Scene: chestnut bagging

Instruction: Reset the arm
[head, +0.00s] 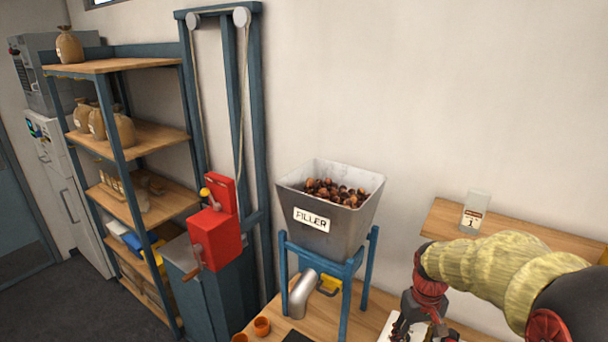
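My arm comes in from the right edge in a yellowish padded sleeve and bends down at a red and dark wrist. My gripper (421,331) is at the bottom edge, right of the filler stand and over a pale patch on the wooden table. Its fingertips are cut off by the frame, so I cannot see whether they are apart or hold anything. The grey filler hopper (330,222), labelled FILLER, holds several brown chestnuts and stands on a blue frame (345,270). A metal spout (303,294) and a yellow handle (330,285) are below it.
Two orange cups (262,326) stand on the wooden table (377,318) at the bottom. A wall shelf (440,219) with a card holder (474,213) is behind my arm. A red crank box (214,232) and shelving with sacks (124,130) are left.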

